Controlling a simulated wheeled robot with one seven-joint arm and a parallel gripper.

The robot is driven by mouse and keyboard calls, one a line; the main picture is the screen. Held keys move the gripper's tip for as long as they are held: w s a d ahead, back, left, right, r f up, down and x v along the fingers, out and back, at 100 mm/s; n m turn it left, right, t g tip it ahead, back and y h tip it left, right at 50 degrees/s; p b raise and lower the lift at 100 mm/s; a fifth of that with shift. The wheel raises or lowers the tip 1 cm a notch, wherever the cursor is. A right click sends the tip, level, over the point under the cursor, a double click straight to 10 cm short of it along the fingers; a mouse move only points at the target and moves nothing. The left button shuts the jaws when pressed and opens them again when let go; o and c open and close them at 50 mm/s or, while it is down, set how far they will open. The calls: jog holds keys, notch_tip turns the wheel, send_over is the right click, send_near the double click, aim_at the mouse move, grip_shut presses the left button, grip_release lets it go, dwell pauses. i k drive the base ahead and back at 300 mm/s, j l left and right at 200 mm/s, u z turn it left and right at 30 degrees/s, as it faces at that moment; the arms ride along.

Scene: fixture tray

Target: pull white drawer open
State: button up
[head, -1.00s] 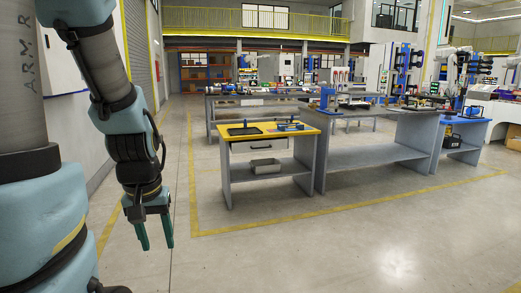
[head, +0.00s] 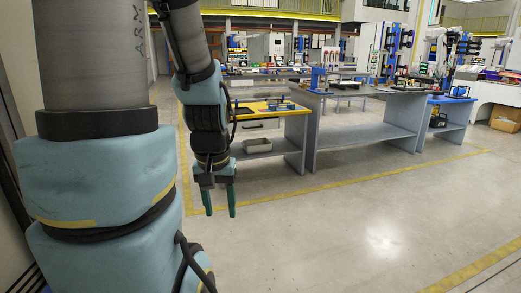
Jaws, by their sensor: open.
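The white drawer (head: 266,124) sits under the yellow top of a small workbench (head: 290,110). Its front looks shut, and a dark handle (head: 252,126) shows on it. My arm hides the left part of the drawer and bench. My gripper (head: 220,202) hangs pointing down in front of the bench, on the near side and well apart from the drawer. Its two green fingers are apart with nothing between them.
A grey bin (head: 257,146) rests on the bench's lower shelf. A longer grey table (head: 365,92) adjoins on the right, with a blue-topped bench (head: 450,100) beyond it. Yellow lines mark the floor. The open floor (head: 350,220) in front is clear.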

aim_at(249, 125)
jog(key=i, duration=3.85)
jog(key=i+l+u, duration=0.15)
jog(key=i+u, duration=0.15)
jog(key=i, duration=0.35)
